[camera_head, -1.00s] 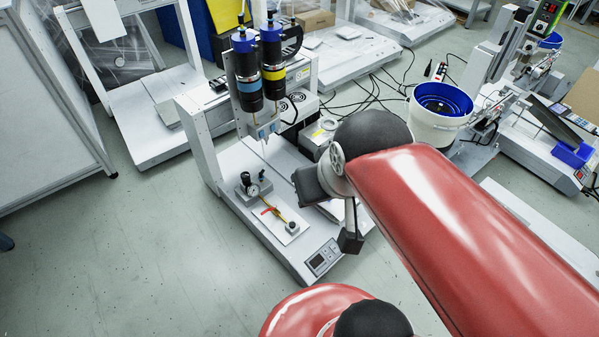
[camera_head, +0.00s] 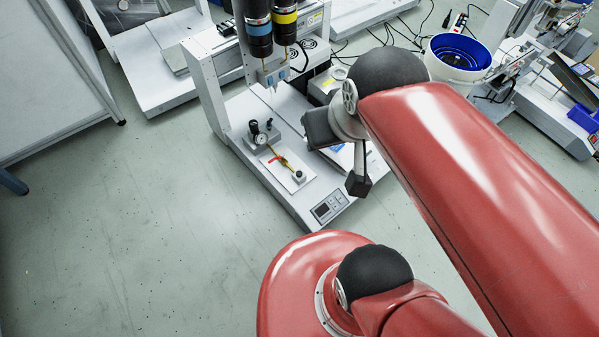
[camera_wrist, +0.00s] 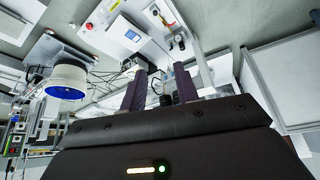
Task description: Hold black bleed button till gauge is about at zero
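A small pneumatic fixture on a white plate (camera_head: 278,172) sits on the bed of the gantry machine (camera_head: 215,90). It carries a round white-faced gauge (camera_head: 261,138), a black knob, a small dark post, a red-and-yellow fitting (camera_head: 281,160) and a grey block with a dark round top (camera_head: 298,176). I cannot tell which dark part is the bleed button, and the needle is too small to read. My gripper's dark fingers (camera_wrist: 161,70) are apart and empty in the wrist view. The fixture's dark parts (camera_wrist: 180,42) show beyond the fingertips, not touching them.
Two screwdriver units, blue-banded (camera_head: 257,28) and yellow-banded (camera_head: 284,22), hang above the bed behind the fixture. A control panel (camera_head: 329,207) is at the bed's front corner. A white bucket with blue inside (camera_head: 458,58) stands behind my arm. Floor at left is clear.

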